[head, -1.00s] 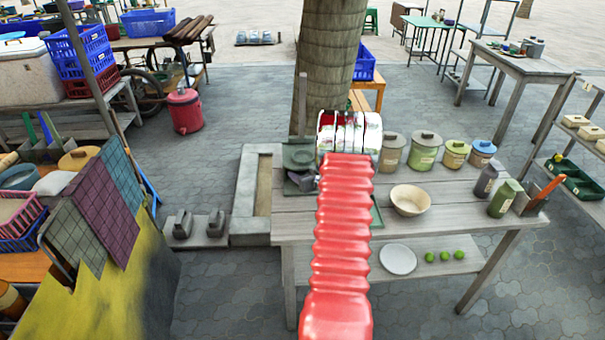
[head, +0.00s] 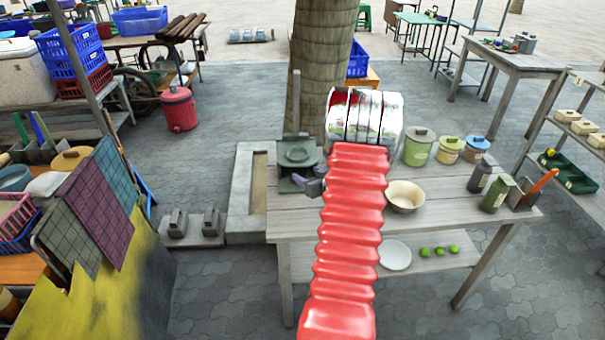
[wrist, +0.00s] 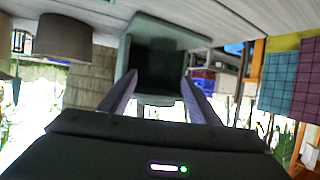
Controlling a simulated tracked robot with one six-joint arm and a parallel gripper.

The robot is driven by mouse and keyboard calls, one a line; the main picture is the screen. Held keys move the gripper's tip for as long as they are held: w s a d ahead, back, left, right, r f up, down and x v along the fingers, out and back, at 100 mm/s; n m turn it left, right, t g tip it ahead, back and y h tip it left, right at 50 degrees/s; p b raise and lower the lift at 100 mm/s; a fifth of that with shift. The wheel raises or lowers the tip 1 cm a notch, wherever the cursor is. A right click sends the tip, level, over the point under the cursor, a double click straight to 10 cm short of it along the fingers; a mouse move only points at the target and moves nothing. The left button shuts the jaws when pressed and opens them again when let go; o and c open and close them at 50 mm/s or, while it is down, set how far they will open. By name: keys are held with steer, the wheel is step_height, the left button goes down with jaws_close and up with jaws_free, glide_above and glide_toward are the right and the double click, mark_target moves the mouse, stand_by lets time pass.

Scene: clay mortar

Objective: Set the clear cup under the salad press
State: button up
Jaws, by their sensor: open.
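The dark green salad press (head: 297,155) stands at the left end of the wooden table, beside my red arm. In the wrist view, which looks upside down, a dark green open-fronted body (wrist: 160,62), apparently the press, shows beyond my fingers. My gripper (head: 300,181) is low beside the press, partly hidden by my arm. The wrist view shows its two purple-grey fingers (wrist: 160,92) spread apart, with nothing clearly held. I cannot make out the clear cup in either view; it may be hidden or too faint.
A cream bowl (head: 405,196) and lidded canisters (head: 419,147) stand on the table (head: 450,195) to the right. A white plate (head: 396,255) and green limes are on the lower shelf. A tree trunk (head: 320,70) rises behind. Open tabletop lies around the bowl.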

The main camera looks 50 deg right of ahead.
steer(key=shift+v, duration=1.55)
